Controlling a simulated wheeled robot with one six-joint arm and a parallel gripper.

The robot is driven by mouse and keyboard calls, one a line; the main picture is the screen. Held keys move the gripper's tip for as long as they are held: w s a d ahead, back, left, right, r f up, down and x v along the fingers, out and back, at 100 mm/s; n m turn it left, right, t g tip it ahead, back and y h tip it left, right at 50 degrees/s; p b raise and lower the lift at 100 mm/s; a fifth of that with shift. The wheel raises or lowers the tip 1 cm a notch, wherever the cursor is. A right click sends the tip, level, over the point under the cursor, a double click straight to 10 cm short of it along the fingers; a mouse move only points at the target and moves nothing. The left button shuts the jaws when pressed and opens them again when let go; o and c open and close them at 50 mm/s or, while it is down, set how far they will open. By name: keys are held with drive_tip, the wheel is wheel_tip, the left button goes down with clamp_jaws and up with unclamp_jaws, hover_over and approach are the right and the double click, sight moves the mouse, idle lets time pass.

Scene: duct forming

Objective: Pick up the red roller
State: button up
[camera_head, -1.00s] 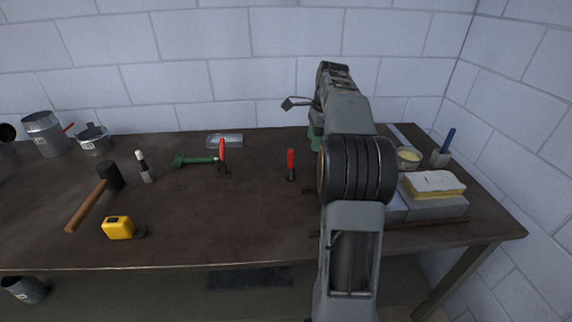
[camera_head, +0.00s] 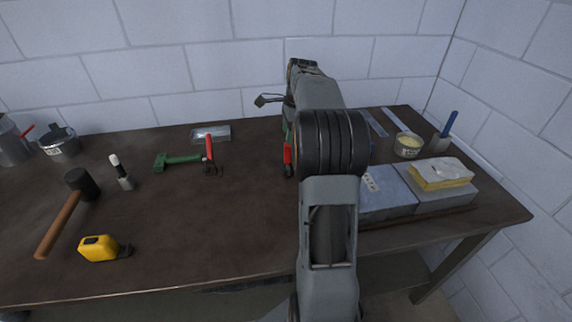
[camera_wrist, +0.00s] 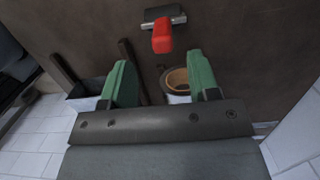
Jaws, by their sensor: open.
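A red-handled upright tool (camera_head: 287,158) stands on the table just left of my arm in the head view; it fits the red roller. Its lower part is dark, and my arm partly covers it. In the wrist view a red handle (camera_wrist: 162,37) with a grey metal piece behind it shows just beyond the fingertips, between their lines. My gripper (camera_wrist: 160,70) is open, with its two green fingers apart and nothing between them touching. The red handle appears apart from both fingers. In the head view the fingers are mostly hidden behind my arm.
A second red-handled tool (camera_head: 209,150) stands by a green tool (camera_head: 178,160) to the left. A hammer (camera_head: 68,210), a yellow tape measure (camera_head: 99,248) and grey blocks (camera_head: 388,190) with a yellow sponge (camera_head: 441,177) are around.

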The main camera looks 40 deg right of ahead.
sight(284, 163)
drive_tip(key=shift+w+a+f, duration=0.15)
drive_tip(key=shift+f, duration=1.15)
drive_tip(key=shift+w+a+f, duration=0.1)
drive_tip(key=shift+a+f, duration=0.1)
drive_tip(key=shift+f, duration=1.1)
drive_tip(key=shift+w+a+f, duration=0.15)
drive_tip(key=shift+f, duration=1.15)
clamp_jaws()
